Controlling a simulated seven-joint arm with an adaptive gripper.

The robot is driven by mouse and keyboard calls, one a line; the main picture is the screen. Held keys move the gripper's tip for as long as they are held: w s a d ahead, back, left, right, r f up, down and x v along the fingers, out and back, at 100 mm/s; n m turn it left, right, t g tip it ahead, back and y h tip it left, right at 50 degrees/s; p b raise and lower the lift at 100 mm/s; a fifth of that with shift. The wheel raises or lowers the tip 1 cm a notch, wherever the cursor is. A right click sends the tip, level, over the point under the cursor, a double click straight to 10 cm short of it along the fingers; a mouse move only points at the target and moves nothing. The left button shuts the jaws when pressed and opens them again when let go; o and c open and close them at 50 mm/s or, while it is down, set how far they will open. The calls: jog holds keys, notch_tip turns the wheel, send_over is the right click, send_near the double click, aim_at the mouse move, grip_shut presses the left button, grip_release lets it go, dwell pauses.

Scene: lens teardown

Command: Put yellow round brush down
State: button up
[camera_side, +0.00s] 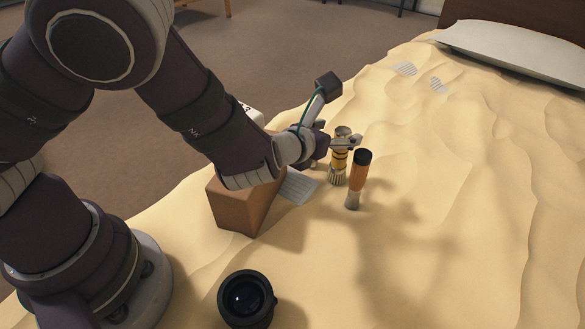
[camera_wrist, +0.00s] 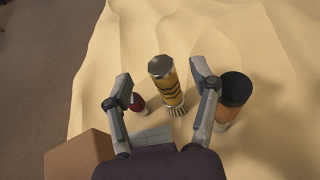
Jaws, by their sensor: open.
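The yellow round brush (camera_side: 339,160), with dark bands and a grey metal top, stands upright, bristles down, on the pale yellow sheet of the bed. In the wrist view the brush (camera_wrist: 166,86) is between my two spread fingers, with visible gaps on both sides. My gripper (camera_side: 336,142) is open around the upper part of the brush in the side view; it also shows in the wrist view (camera_wrist: 164,87). Part of the brush is hidden by a finger in the side view.
A small red item (camera_wrist: 137,103) is by the left finger. A brown box (camera_side: 238,204), a printed sheet (camera_side: 299,187) and a black lens (camera_side: 246,298) are nearby.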

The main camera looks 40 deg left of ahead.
aim_at(334, 168)
notch_tip(334, 168, down, 3)
jog(key=shift+w+f, duration=0.1)
jog(key=shift+f, duration=0.1)
jog(key=shift+x, duration=0.75)
jog(key=shift+w, duration=0.55)
grip_shut()
